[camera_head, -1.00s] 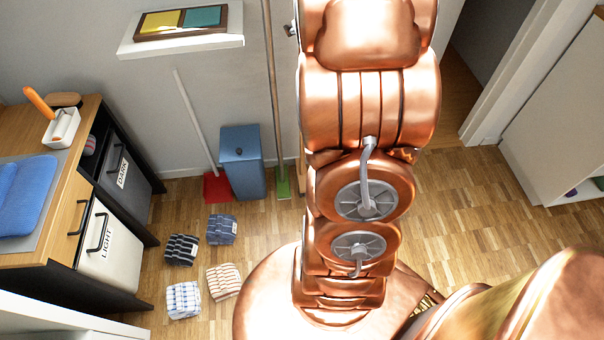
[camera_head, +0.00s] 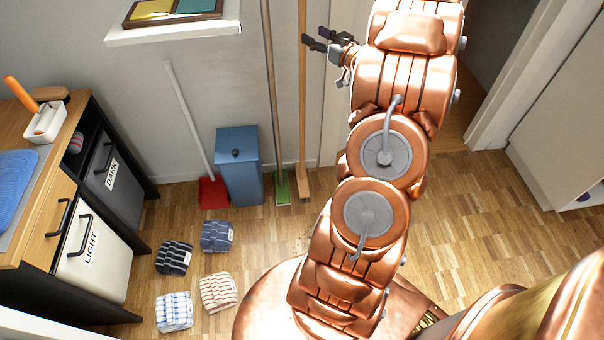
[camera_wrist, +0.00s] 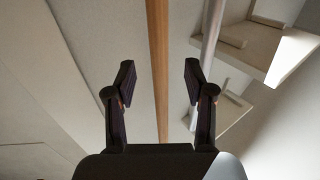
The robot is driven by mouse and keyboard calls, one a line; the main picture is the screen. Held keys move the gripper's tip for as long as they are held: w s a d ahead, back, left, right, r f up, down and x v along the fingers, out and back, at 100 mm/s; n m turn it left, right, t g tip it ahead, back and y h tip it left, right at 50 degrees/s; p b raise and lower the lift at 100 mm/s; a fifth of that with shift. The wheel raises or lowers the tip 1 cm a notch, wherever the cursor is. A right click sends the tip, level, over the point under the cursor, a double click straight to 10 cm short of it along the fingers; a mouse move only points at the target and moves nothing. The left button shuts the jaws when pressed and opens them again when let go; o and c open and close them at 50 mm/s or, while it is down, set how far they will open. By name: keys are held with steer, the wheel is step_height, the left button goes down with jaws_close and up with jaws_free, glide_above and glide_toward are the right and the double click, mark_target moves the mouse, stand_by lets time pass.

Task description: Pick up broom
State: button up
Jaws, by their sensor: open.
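A broom with a light wooden handle (camera_head: 302,110) and a wooden head stands upright against the wall. My gripper (camera_head: 312,39) is open and empty, pointing left, with its dark fingertips close beside the upper handle. In the wrist view, a wooden handle (camera_wrist: 158,60) runs top to bottom in line with the gap of my open gripper (camera_wrist: 160,75). I cannot tell whether it is between the fingers or still beyond them.
A green-footed tool (camera_head: 279,120), a blue bin (camera_head: 238,165) and a red dustpan (camera_head: 213,191) with a pale handle stand left of the broom. A wall shelf (camera_head: 170,30) is above. Several folded cloths (camera_head: 174,258) lie on the floor by the cabinet (camera_head: 60,190).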

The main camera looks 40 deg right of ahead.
mark_target(305, 30)
steer(key=shift+w+d+b, duration=0.15)
steer(key=shift+w+b, duration=0.05)
steer(key=shift+w, duration=1.4)
steer(key=shift+w+d+b, duration=0.1)
steer(key=shift+w+b, duration=0.05)
steer(key=shift+w, duration=1.4)
jaws_close()
